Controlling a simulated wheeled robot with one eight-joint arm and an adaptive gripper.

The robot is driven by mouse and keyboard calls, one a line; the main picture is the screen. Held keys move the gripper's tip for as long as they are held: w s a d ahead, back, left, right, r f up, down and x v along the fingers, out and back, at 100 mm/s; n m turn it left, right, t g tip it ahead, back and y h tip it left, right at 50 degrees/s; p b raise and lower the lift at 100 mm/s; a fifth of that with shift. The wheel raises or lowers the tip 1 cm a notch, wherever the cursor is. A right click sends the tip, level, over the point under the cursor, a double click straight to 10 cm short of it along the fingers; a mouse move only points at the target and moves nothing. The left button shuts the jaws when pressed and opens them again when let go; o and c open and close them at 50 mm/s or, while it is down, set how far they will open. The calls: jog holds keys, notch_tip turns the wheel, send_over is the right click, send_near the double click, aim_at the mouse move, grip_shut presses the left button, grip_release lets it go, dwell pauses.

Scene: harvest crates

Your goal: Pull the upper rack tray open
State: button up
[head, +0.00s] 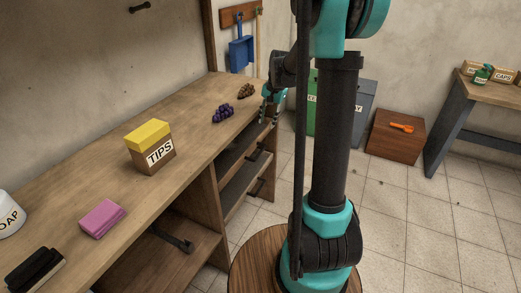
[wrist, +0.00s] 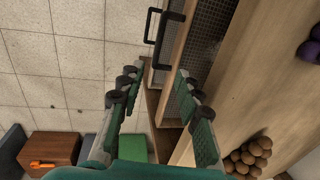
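The rack is built under the wooden counter. In the head view its upper tray (head: 238,154) sits above a lower tray (head: 240,185), both with dark handles at the front. In the wrist view a mesh-bottomed tray (wrist: 208,42) shows beyond my fingers, with a black bar handle (wrist: 151,26) projecting to the left; I cannot tell for certain which tray that handle belongs to. My gripper (wrist: 160,88) is open and empty, its two fingers spread near the rack front. In the head view my gripper (head: 269,113) is small beside the counter's edge, partly hidden.
On the counter (head: 90,240) lie purple fruit (head: 223,113), brown fruit (head: 246,90), a TIPS box (head: 151,150) and a pink block (head: 102,218). A brown crate (head: 394,137) and bins stand on the floor behind. Tiled floor before the rack is clear.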

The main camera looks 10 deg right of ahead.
aim_at(260, 152)
jog(key=f, duration=0.5)
jog(key=w+a+f, duration=0.1)
jog(key=f, duration=0.5)
jog(key=a+f, duration=0.1)
jog(key=f, duration=0.4)
jog(key=shift+w+a+f, duration=0.25)
jog(key=shift+w+f, duration=0.05)
jog(key=shift+w, duration=0.05)
jog(key=shift+c, duration=0.2)
grip_shut()
